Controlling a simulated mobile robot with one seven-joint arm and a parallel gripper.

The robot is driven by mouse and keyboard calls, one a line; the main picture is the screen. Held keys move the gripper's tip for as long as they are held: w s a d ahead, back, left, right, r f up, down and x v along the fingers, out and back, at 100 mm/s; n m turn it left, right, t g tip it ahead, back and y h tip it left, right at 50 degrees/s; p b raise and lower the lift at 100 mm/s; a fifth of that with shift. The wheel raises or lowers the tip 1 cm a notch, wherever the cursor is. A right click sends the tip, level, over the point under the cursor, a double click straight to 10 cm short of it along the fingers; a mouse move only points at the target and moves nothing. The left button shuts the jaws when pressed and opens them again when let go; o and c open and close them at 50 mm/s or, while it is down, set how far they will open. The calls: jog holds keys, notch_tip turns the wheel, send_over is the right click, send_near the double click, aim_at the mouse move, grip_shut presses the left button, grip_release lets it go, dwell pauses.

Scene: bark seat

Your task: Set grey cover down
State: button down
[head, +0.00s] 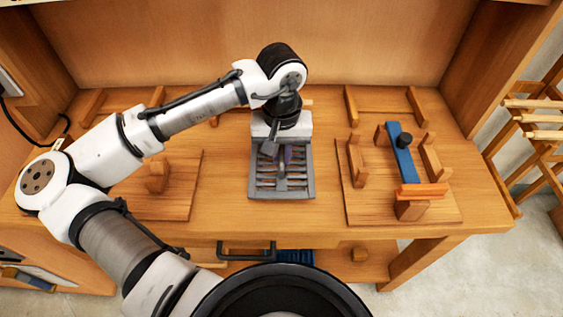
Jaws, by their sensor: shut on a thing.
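The grey cover (309,184) is a slatted rectangular frame at the middle of the workbench in the head view. My gripper (280,157) is over its middle, pointing down, and is shut on it. The fingertips and the exact grip spot are partly hidden by the gripper body. The far edge of the cover is behind my gripper and wrist. I cannot tell whether the cover touches the bench or hangs a little above it.
The wooden workbench (325,215) has a board with wooden blocks and a blue bar (403,155) with a black knob at right. Another board (185,180) with a wooden block is at left, partly under my arm. Bare bench lies between the boards. A wooden rack (540,135) stands far right.

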aim_at(282, 151)
jog(key=shift+f, duration=2)
jog(key=c, duration=1.5)
grip_release()
jog(key=shift+f, duration=0.15)
jog(key=shift+o, duration=0.2)
notch_tip(282, 151, up, 12)
jog(key=shift+r+b, duration=0.2)
jog(key=shift+b, duration=0.15)
